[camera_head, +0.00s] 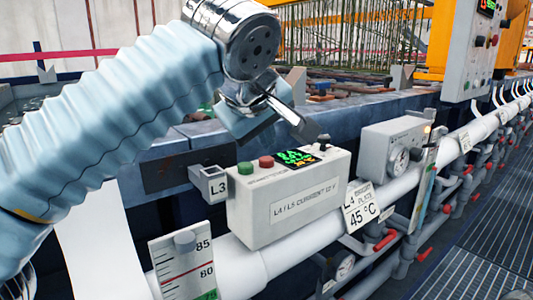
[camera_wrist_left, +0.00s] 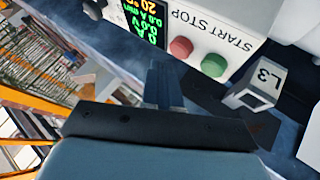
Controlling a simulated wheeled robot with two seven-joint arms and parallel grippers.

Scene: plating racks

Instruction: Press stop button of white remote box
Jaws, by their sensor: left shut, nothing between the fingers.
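In the left wrist view the box (camera_wrist_left: 235,20) is upside down, with START by the green button (camera_wrist_left: 214,65) and STOP by the red button (camera_wrist_left: 181,47). My left gripper (camera_head: 306,129) is shut and empty, above the box near its display end. In the left wrist view its fingertips (camera_wrist_left: 160,68) appear just short of the red button; contact is not visible. My right gripper is out of view.
A grey box with a dial (camera_head: 395,148) stands on the same pipe to the right. A small L3 block (camera_head: 210,184) is left of the white box. The blue tank edge (camera_head: 340,118) runs behind. Red-handled valves (camera_head: 384,242) hang below the pipe.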

